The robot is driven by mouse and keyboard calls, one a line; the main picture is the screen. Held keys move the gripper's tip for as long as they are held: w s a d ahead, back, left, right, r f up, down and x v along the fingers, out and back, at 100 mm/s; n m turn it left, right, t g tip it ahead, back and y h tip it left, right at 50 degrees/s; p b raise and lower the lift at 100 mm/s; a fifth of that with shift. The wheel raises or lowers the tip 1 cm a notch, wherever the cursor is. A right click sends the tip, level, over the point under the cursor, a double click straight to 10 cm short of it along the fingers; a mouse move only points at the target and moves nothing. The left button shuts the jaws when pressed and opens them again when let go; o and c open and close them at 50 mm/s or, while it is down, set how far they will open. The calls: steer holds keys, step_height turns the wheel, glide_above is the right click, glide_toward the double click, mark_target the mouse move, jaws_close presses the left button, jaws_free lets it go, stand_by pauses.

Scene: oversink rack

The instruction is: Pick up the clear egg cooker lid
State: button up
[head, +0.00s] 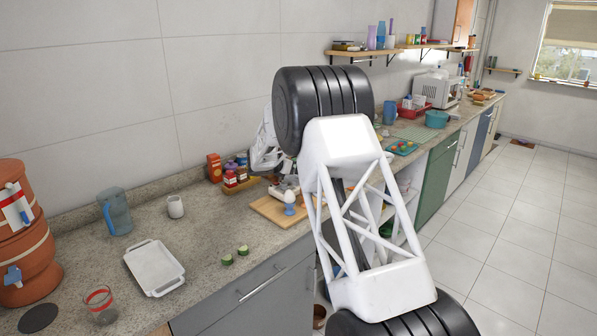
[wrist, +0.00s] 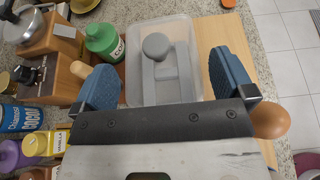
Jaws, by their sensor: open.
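A clear, box-shaped plastic piece (wrist: 133,58), which looks like the egg cooker lid, shows in the wrist view over the wooden board (wrist: 212,45). A grey part with a round knob (wrist: 155,46) shows within its outline; I cannot tell whether it is inside or under it. My gripper (wrist: 163,80) is open, its two blue fingers apart on the left and right sides of the clear piece. The near end of the piece is hidden by my gripper body. In the head view my arm hides most of this spot.
A brown egg (wrist: 271,120) is beside my right finger. A green bottle (wrist: 103,42), a wooden grinder (wrist: 60,32) and several jars crowd the left. In the head view, an egg in a blue cup (head: 289,209) stands on the board; a white tray (head: 154,268) lies nearer.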

steer(key=shift+x, duration=1.1)
steer(key=shift+r, duration=0.1)
steer(key=c, duration=0.7)
